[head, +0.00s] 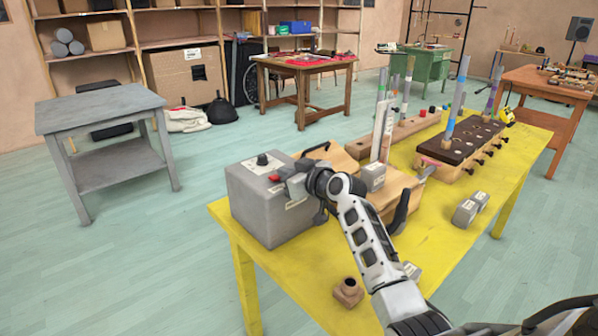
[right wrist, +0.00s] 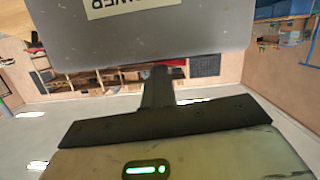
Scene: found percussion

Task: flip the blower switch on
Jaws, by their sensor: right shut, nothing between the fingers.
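The blower is a grey box (head: 262,210) at the near left end of the yellow table (head: 385,290). A black knob (head: 262,159) stands on its top over a pale label. A small red part (head: 274,178), which may be the switch, shows at the upper edge beside my right gripper (head: 289,183). My right gripper is shut and empty, close against the box's right side; contact cannot be told. In the right wrist view, the shut fingers (right wrist: 158,80) point at the grey box face (right wrist: 200,40), with an inverted, cut-off label. My left gripper is out of view.
Wooden parts with a black handle (head: 401,211) stand right of my gripper. A dark perforated block (head: 462,138) with upright tubes is farther back. Small grey blocks (head: 466,213) and a wooden piece (head: 348,291) lie near the front. The table's front right is mostly clear.

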